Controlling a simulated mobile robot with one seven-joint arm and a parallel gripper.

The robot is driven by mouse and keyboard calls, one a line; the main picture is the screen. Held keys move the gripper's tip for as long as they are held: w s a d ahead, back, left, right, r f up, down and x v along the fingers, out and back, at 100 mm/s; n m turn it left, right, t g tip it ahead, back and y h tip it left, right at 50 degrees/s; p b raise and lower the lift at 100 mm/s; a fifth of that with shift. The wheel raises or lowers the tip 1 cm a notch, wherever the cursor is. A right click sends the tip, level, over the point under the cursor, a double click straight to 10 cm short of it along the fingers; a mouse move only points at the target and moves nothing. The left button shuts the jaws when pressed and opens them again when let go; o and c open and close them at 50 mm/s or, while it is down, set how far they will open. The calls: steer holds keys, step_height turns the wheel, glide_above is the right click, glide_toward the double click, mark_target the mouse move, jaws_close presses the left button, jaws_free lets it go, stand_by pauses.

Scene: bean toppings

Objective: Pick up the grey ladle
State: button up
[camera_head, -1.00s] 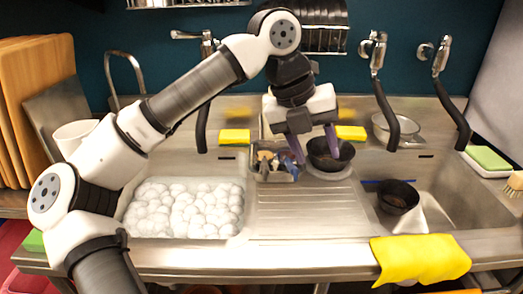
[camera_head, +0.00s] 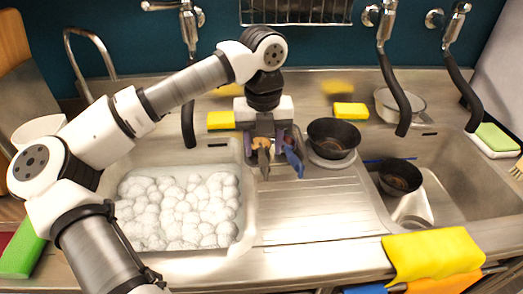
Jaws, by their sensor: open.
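My gripper (camera_head: 268,150) points down over a small dark utensil holder on the draining board, at the back between the two basins. Its purple fingers are open, one on each side of the holder's contents. A grey piece (camera_head: 263,162) stands out at the front of the holder, under the gripper. It may be part of the grey ladle, but its shape is too small and covered to tell. A blue piece (camera_head: 294,165) lies just right of it. The gripper hides much of the holder, and I cannot tell whether the fingers touch anything.
A black bowl (camera_head: 333,136) stands close to the right of my gripper. Another dark bowl (camera_head: 400,177) is in the right basin. The left basin (camera_head: 247,232) is full of white foam. Yellow sponges (camera_head: 221,120) (camera_head: 350,110) lie behind. The front draining board (camera_head: 310,215) is clear.

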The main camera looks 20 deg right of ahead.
mark_target(264, 160)
steer(key=shift+f+p, duration=1.15)
steer(key=shift+f, duration=1.75)
steer(key=shift+c, duration=0.5)
jaws_close()
